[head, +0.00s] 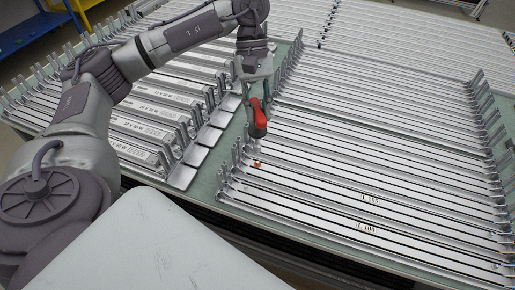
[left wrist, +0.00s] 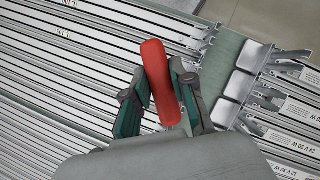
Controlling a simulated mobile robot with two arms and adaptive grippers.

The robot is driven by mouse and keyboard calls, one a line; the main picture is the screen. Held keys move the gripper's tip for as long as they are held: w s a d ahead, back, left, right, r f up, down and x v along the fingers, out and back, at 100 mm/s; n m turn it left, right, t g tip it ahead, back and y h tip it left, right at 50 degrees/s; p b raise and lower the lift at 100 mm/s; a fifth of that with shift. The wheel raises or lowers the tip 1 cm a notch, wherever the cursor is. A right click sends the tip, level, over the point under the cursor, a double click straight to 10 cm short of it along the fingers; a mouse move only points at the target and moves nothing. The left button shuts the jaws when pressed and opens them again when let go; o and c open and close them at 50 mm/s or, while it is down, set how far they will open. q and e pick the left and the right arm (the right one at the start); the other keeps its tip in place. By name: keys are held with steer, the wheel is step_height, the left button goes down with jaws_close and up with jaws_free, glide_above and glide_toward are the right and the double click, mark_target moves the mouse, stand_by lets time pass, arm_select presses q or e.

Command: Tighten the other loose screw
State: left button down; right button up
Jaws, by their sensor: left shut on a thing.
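My left gripper (head: 257,88) is shut on a red tool with a dark lower end (head: 260,116). It holds the tool above the left ends of the metal frames. In the left wrist view, the red tool (left wrist: 159,80) sits between the two green-and-grey fingers of my left gripper (left wrist: 160,97). A small orange-red spot, perhaps a marked screw (head: 258,164), shows on a frame end below the tool, with a gap between them. The tool's tip is hard to make out. My right gripper is not in view.
Long metal frames (head: 375,175) lie in rows on a green table (head: 209,186), some labelled L 105 and L 100. Upright metal tabs line their ends. More labelled frames (head: 165,115) lie to the left, across a narrow green strip. A blue and yellow rack (head: 30,35) stands at back left.

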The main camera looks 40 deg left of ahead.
arm_select(q)
steer(key=shift+w+f+n+h+b, duration=0.15)
steer(key=shift+f+n+b, duration=0.35)
steer(key=shift+f+b, duration=0.6)
steer(key=shift+s+f+n+h+b, duration=0.15)
steer(key=shift+f+n+b, duration=0.35)
steer(key=shift+f+b, duration=0.55)
steer(key=shift+w, duration=0.1)
steer(key=shift+b, duration=0.5)
steer(key=shift+f+b, duration=1)
steer(key=shift+f, duration=0.05)
stand_by(0.4)
